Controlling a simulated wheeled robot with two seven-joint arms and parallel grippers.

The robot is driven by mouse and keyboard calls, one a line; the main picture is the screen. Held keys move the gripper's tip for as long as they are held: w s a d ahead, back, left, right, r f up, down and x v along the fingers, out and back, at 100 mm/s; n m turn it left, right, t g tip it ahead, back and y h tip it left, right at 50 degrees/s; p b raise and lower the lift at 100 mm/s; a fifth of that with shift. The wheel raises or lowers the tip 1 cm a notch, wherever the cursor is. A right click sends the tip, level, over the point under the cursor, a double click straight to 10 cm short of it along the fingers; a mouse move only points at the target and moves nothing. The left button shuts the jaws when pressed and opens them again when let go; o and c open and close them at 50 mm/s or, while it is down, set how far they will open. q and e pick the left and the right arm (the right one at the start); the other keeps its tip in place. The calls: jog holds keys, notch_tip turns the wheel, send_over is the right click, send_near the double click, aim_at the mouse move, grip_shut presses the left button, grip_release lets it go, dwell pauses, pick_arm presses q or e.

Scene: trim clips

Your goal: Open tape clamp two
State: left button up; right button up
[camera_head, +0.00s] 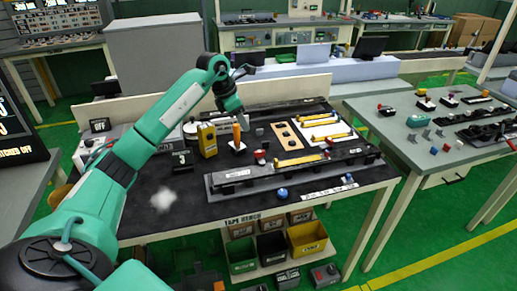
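My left arm reaches in from the left over the bench, and its wrist bends down at the back middle. My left gripper (241,117) is small and dark, above the bench near an orange-handled tool (237,134); I cannot tell whether its fingers are open. A long grey-and-black fixture (238,178) lies along the front of the bench, with a yellow bar (299,161) on its right half. More yellow bars (318,122) lie farther back. Which part is tape clamp two cannot be read at this size. My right gripper is not in view.
A yellow box-shaped device (207,140) stands left of the orange tool. A blue knob (282,193) sits at the front edge. Coloured bins (307,239) are below the bench. A second bench (405,135) stands at the right. The bench's front left is mostly clear.

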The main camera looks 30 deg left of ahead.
aim_at(260, 151)
pick_arm(q)
jog(key=p+x, duration=0.3)
jog(key=x, duration=1)
jog(key=shift+w+d+f, duration=0.1)
jog(key=shift+d+f, duration=0.05)
jog(key=shift+d, duration=0.05)
jog(key=shift+c, duration=0.6)
grip_shut()
